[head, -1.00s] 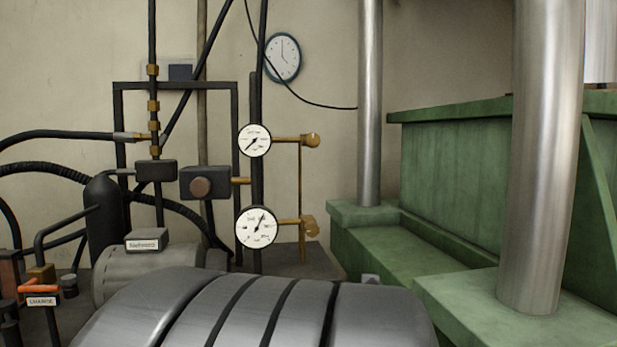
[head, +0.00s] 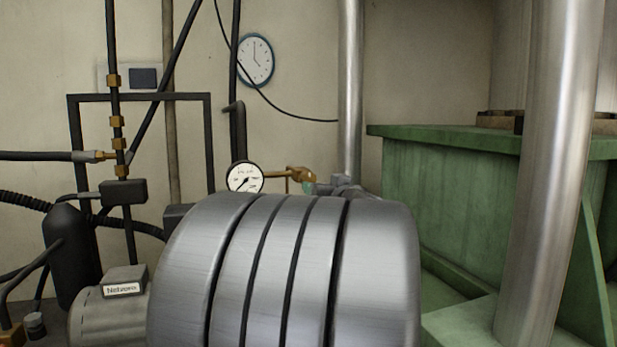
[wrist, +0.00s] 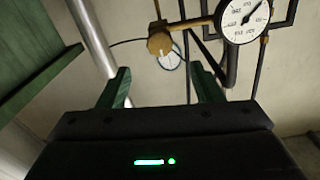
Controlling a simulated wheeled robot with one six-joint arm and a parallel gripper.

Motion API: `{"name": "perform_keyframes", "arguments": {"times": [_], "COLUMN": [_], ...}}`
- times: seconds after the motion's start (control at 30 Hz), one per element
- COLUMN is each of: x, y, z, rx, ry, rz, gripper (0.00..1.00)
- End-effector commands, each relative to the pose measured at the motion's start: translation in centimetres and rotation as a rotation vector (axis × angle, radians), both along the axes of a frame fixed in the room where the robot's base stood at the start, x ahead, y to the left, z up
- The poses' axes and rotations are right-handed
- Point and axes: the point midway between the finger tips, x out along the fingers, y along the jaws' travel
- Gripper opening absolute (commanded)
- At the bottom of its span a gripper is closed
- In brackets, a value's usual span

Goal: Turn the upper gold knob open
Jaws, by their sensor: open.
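The upper gold knob (head: 300,174) sits at the right end of a brass pipe running from a round white gauge (head: 245,177). In the wrist view the gold knob (wrist: 160,43) is ahead of the fingertips, roughly centred between them but beyond their tips. My gripper (wrist: 162,76) is open, with two green fingers apart and nothing between them. My grey arm link hides the lower gauge and lower knob.
A steel column (head: 351,90) stands behind and right of the knob. A green press frame (head: 440,175) fills the right side. Dark pipes and a black frame (head: 140,97) stand left. A wall clock (head: 256,60) hangs behind; open air surrounds the upper knob's right side.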

Motion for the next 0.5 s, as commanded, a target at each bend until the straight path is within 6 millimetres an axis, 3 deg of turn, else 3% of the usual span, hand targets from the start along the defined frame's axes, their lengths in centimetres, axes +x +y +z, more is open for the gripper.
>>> {"name": "perform_keyframes", "arguments": {"times": [0.3, 0.5], "x": [6.4, 9.3], "y": [2.2, 3.0], "z": [-0.1, 0.0], "rx": [-0.001, 0.000], "ry": [0.002, 0.001], "rz": [0.002, -0.001], "gripper": [0.60, 0.60]}}
